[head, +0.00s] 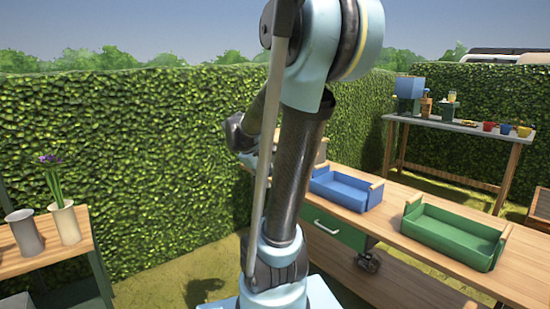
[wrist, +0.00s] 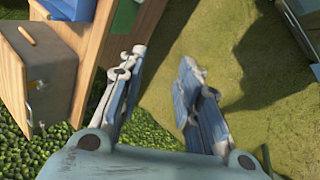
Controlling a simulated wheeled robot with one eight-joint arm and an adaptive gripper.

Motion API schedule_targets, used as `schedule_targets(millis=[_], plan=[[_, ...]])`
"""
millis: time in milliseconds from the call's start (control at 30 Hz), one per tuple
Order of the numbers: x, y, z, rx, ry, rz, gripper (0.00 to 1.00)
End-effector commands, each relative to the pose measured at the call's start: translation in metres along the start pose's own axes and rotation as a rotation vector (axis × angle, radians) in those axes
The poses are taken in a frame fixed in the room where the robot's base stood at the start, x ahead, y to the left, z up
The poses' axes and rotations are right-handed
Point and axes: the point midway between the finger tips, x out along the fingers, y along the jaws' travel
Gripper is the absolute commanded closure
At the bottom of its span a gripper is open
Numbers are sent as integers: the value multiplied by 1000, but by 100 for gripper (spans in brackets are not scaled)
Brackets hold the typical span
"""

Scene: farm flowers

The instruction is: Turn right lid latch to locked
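My gripper (wrist: 161,62) is open and empty in the wrist view, its two fingers apart over grassy ground. A grey-brown box (wrist: 55,72) with a pale wooden edge is left of the fingers, clear of them. A small metal fitting (wrist: 36,86), which looks like a latch, is on its face; whether it is the right lid latch, and its setting, I cannot tell. In the head view my arm covers most of the spot behind the blue tray, where only a sliver of a brownish box (head: 322,150) shows.
A wooden bench (head: 400,240) carries a blue tray (head: 345,188) and a green tray (head: 454,235). A farther table (head: 455,124) holds small pots. A stand at left holds two vases (head: 65,223). A hedge (head: 130,150) closes the back. Grass lies open under my gripper.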

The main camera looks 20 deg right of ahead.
Motion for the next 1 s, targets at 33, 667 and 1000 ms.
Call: schedule_targets(millis=[33, 667, 1000], plan=[[2, 14, -11, -38, -13, 27, 69], [53, 148, -136, -536, -262, 335, 69], [94, 192, -208, -792, -450, 466, 69]])
